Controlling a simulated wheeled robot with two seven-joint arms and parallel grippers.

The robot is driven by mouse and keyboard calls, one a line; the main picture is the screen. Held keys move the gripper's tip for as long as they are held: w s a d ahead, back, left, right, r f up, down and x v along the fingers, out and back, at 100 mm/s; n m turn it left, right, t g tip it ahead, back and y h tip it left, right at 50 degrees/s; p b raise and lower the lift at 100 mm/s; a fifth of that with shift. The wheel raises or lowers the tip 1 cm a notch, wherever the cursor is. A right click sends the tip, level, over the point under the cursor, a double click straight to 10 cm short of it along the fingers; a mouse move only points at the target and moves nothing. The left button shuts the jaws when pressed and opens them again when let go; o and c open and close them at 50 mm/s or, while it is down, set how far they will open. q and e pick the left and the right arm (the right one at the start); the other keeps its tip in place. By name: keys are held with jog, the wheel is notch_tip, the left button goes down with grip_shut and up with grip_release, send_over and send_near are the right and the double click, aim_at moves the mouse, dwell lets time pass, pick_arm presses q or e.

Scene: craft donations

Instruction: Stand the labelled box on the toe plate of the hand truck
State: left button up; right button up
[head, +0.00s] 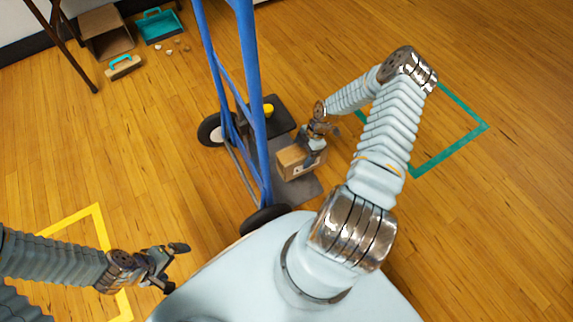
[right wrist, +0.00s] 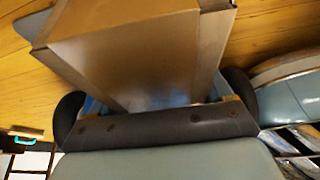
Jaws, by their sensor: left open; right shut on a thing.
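My right gripper (head: 314,155) is shut on the box from above. In the right wrist view the box (right wrist: 130,65) fills the space between the two dark fingers (right wrist: 155,115). The gripper hides part of its top. My left gripper (head: 171,267) is open and empty at the lower left, far from the box.
A yellow floor outline (head: 98,220) is at left and a green one (head: 460,143) at right. An open brown box (head: 107,42) and a teal tray (head: 158,25) are at the back left.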

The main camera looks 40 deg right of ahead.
aim_at(287, 161)
jog(key=a, duration=0.4)
jog(key=w+a, duration=0.1)
jog(key=a, duration=0.1)
jog(key=shift+a, duration=0.1)
jog(key=shift+f, duration=1.85)
jog(key=o, duration=1.4)
jog(key=shift+b, duration=0.3)
jog(key=shift+r+p, duration=0.25)
jog(key=shift+p, duration=0.05)
jog(key=p+v, duration=0.1)
jog(key=v, duration=1)
jog(key=shift+r, duration=0.4)
